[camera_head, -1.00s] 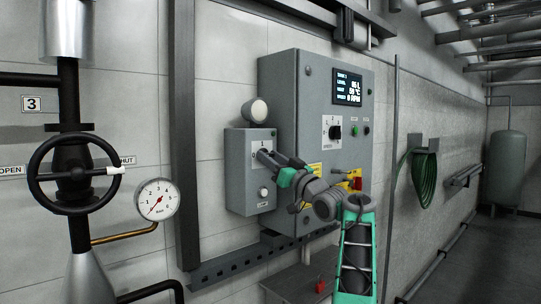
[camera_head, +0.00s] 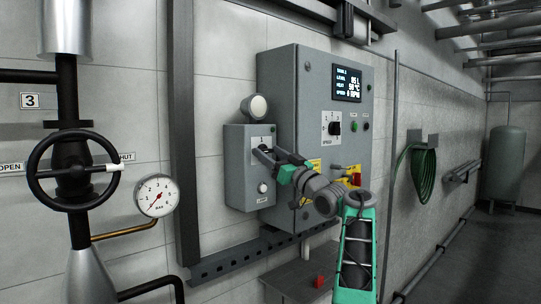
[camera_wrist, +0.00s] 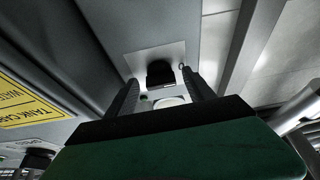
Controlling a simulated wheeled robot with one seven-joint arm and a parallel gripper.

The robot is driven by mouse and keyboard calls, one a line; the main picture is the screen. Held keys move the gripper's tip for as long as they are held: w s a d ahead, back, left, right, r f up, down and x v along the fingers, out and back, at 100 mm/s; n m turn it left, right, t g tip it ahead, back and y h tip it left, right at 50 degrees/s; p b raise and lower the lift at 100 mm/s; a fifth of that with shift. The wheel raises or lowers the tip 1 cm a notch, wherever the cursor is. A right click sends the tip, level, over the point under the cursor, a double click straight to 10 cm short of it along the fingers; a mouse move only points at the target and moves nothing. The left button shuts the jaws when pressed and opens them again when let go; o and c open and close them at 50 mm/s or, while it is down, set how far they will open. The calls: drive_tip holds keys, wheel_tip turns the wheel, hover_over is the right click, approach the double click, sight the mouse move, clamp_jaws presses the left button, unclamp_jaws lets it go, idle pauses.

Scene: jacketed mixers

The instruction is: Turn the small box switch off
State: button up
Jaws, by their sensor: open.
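The small grey box (camera_head: 237,178) is on the wall, left of the larger control cabinet. Its front has a switch with a "1" mark above it and a white round button (camera_head: 262,188) lower down. My gripper (camera_head: 262,152) is at the switch and hides most of it in the head view. In the wrist view the black switch knob (camera_wrist: 160,73) sits on a pale plate, between and just beyond the tips of my open fingers (camera_wrist: 160,92). I cannot tell whether the fingers touch it.
The large cabinet (camera_head: 290,80) with a lit display (camera_head: 347,83) stands close to the right. A round lamp (camera_head: 258,106) is above the small box. A gauge (camera_head: 157,196) and a black handwheel (camera_head: 72,166) are at left. A shelf with a red item (camera_head: 319,282) is below.

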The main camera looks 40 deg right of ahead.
drive_tip(key=b+v, duration=0.4)
drive_tip(key=v, duration=0.3)
drive_tip(key=shift+s+f, duration=0.2)
drive_tip(key=shift+s, duration=0.15)
drive_tip(key=shift+d, duration=0.1)
